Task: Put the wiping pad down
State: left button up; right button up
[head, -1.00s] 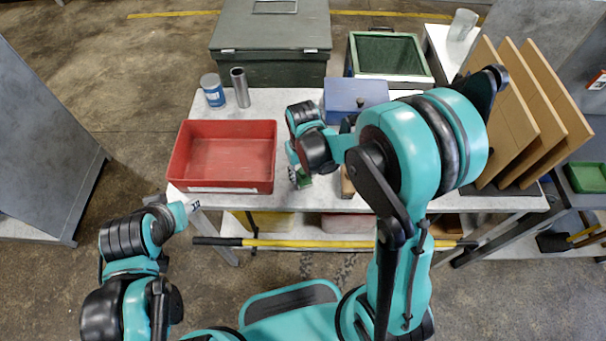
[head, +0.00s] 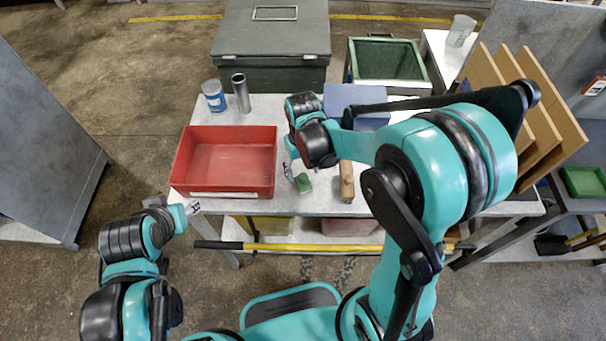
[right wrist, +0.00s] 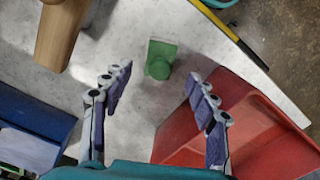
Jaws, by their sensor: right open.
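The empty red tray (head: 225,190) stands left of the pad. A wooden piece (head: 347,182) lies to its right, with a blue box (head: 340,97) behind. A blue-white can (head: 213,97) and a metal cylinder (head: 241,93) stand behind the tray.

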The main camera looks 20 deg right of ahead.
aim_at(303, 176)
notch_tip(303, 176, up, 7)
jog(key=p, duration=0.2)
jog(key=s+d+r+m+t, duration=0.1)
jog(key=s+d+r+t, duration=0.3)
jog(key=s+r+t, duration=0.3)
jog(key=s, duration=0.3)
jog(key=shift+s+d+r, duration=0.15)
jog(key=shift+d+r, duration=0.1)
jog(key=shift+d, duration=0.1)
